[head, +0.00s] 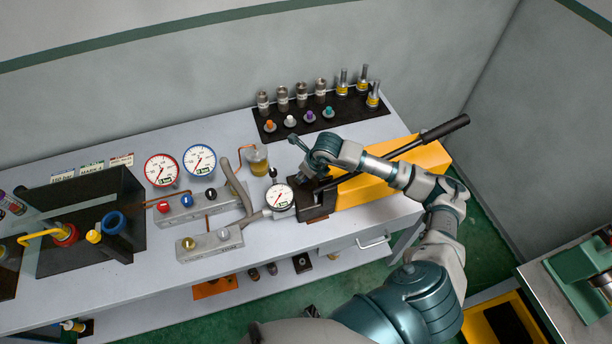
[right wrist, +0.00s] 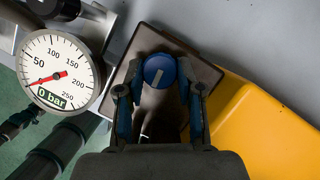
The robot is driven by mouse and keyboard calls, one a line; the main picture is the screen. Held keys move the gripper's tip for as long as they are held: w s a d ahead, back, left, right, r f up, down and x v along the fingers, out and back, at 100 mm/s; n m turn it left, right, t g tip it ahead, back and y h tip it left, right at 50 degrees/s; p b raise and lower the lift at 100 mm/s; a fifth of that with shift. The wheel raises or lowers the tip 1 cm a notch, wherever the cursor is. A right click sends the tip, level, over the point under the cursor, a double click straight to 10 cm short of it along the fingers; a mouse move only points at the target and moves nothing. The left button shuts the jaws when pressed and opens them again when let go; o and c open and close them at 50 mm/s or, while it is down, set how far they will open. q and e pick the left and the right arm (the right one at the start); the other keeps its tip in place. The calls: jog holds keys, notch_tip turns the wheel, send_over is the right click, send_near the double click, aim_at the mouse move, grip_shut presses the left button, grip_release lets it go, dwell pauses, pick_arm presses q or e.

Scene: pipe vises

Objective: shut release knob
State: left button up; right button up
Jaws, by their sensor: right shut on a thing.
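The release knob (right wrist: 159,71) is round and blue with a pale stripe across its top. It stands on the dark block (right wrist: 205,73) at the end of the yellow hand pump. In the right wrist view the fingers of my right gripper (right wrist: 159,80) are on both sides of the knob, shut on it. In the head view my right gripper (head: 305,160) is over the dark block (head: 318,203), and the knob cannot be made out there. A white dial gauge (head: 279,197) beside the block reads 0 bar, also in the right wrist view (right wrist: 60,73). My left gripper is not in view.
The yellow pump body (head: 375,180) with its long black lever (head: 440,131) lies right of the block. A black tray (head: 345,122) of fittings stands behind. Valve manifolds (head: 205,205) and gauges (head: 200,159) are left. The bench front (head: 150,285) is largely clear.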

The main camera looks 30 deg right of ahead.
jog(key=shift+w+r+m, duration=0.2)
jog(key=shift+r+m, duration=0.05)
jog(key=shift+m, duration=0.35)
jog(key=o, duration=1.1)
jog(key=shift+w, duration=0.1)
jog(key=shift+o, duration=0.2)
jog(key=shift+f+b, duration=0.15)
jog(key=shift+b, duration=0.15)
jog(key=a+v, duration=0.1)
jog(key=v, duration=1)
jog(key=shift+s+d+r, duration=0.25)
jog(key=shift+d+r, duration=0.05)
jog(key=shift+r, duration=0.05)
jog(key=shift+s, duration=0.1)
